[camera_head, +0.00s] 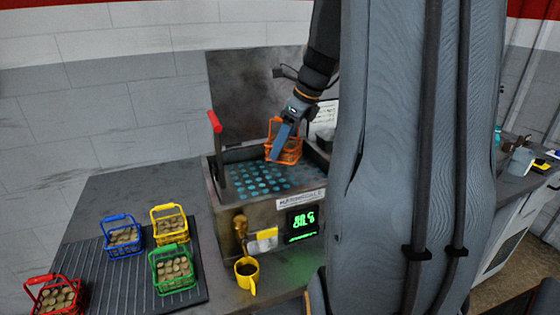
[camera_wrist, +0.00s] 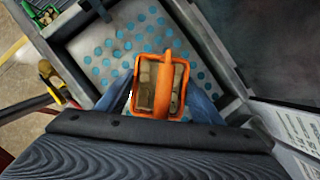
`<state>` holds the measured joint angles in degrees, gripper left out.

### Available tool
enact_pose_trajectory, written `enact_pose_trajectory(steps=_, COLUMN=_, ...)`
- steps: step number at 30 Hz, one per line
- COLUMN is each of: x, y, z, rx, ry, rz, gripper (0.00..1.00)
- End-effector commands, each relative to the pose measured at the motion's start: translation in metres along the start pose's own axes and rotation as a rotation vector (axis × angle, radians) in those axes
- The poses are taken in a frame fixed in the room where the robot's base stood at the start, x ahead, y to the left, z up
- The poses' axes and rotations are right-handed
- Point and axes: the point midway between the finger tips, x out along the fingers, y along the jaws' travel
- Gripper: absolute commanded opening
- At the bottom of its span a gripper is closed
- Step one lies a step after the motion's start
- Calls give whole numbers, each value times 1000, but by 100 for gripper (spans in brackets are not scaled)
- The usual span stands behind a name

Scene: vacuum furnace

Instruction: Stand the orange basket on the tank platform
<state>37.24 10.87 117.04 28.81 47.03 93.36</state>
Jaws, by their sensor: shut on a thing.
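The orange basket (camera_head: 287,146) hangs from my gripper (camera_head: 283,134) over the right part of the tank in the head view. In the wrist view the orange basket (camera_wrist: 160,88) shows from above, its handle between my blue fingers, with brownish pieces inside. The tank platform (camera_head: 255,180) is a plate with blue-showing round holes inside the metal tank (camera_head: 228,215). It also shows in the wrist view (camera_wrist: 110,45). The basket appears above the platform; I cannot tell whether its bottom touches it.
Blue (camera_head: 122,238), yellow (camera_head: 168,225), green (camera_head: 173,270) and red (camera_head: 55,296) baskets stand at left on or near a ribbed dark mat (camera_head: 120,285). A yellow cup (camera_head: 247,272) stands before the tank. A red-tipped lever (camera_head: 215,122) rises at the tank's left side.

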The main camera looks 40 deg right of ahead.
Motion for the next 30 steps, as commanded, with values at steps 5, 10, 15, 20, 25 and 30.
enact_pose_trajectory(steps=5, x=16, y=0, z=-6, rx=0, ry=-1, rz=-1, gripper=22)
enact_pose_trajectory(steps=10, x=27, y=0, z=-11, rx=1, ry=0, rz=0, gripper=22)
enact_pose_trajectory(steps=15, x=48, y=0, z=-20, rx=1, ry=0, rz=1, gripper=22)
enact_pose_trajectory(steps=20, x=52, y=-1, z=-21, rx=0, ry=-1, rz=-3, gripper=22)
enact_pose_trajectory(steps=25, x=52, y=0, z=-21, rx=0, ry=-1, rz=-3, gripper=22)
enact_pose_trajectory(steps=30, x=54, y=0, z=-22, rx=0, ry=0, rz=-1, gripper=73)
